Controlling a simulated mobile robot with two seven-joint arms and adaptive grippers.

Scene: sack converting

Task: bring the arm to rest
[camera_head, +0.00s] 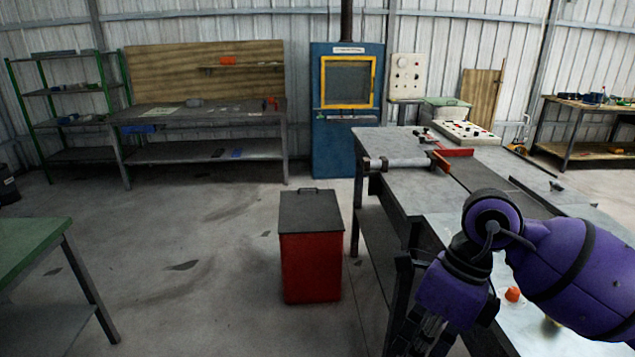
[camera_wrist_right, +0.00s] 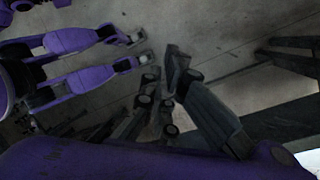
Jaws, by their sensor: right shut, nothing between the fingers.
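My right arm, purple with black joints, comes in from the right in the head view and bends down beside the near edge of the grey workbench (camera_head: 402,190). My right gripper (camera_head: 420,340) points down at the bottom of that view, with its fingertips partly cut off by the frame edge. In the right wrist view the dark fingers of the right gripper (camera_wrist_right: 168,98) are close together, shut and empty, above the concrete floor. My left gripper does not show in the head view.
A red bin with a dark lid (camera_head: 311,258) stands on the floor left of the workbench. A green-topped table (camera_head: 30,247) is at the left edge. A small orange-red object (camera_head: 513,294) lies on the bench near my arm. The floor between bin and green table is clear.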

